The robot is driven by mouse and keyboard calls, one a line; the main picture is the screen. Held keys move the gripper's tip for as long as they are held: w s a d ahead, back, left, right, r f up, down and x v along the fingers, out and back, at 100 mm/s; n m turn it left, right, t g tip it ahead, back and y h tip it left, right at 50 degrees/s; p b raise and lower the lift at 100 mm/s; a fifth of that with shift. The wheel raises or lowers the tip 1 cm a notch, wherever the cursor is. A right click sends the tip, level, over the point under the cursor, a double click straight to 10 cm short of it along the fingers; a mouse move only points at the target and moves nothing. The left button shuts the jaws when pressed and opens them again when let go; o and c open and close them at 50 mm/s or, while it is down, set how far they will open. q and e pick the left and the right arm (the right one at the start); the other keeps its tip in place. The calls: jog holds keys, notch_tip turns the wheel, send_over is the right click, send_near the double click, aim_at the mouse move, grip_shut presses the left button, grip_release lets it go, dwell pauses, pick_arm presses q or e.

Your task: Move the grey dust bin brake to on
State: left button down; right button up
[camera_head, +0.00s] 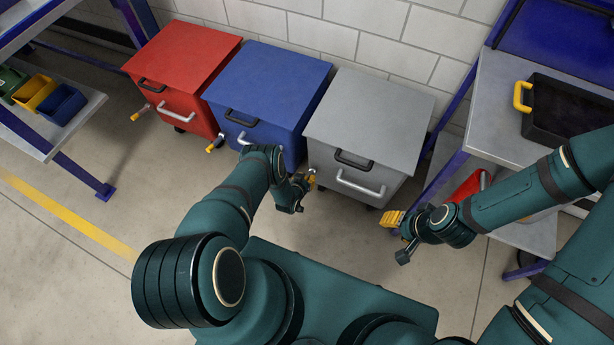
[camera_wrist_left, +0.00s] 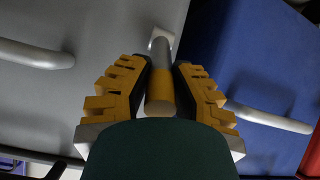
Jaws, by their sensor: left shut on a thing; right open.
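The grey dust bin (camera_head: 369,118) stands on the floor against the wall, with a black handle and a silver bar on its front. Its brake lever (camera_wrist_left: 161,72), a metal rod with a yellow end, projects from a small plate on the bin in the left wrist view. My left gripper (camera_head: 305,181) is at the bin's lower left front corner. In the left wrist view its yellow-padded fingers are on both sides of the lever's yellow end, shut on it. My right gripper (camera_head: 393,219) is open and empty, to the right of the grey bin.
A blue bin (camera_head: 268,85) with a brake lever (camera_head: 215,144) stands close to the left of the grey one, then a red bin (camera_head: 182,61). A workbench (camera_head: 496,107) with a black crate (camera_head: 566,112) is at the right. Floor in front is partly clear.

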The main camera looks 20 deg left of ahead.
dwell(0.5)
pick_arm(q)
jog(key=c, duration=0.8)
grip_release()
jog(key=shift+s, duration=0.1)
jog(key=shift+v, duration=3.65)
jog(key=shift+c, duration=0.3)
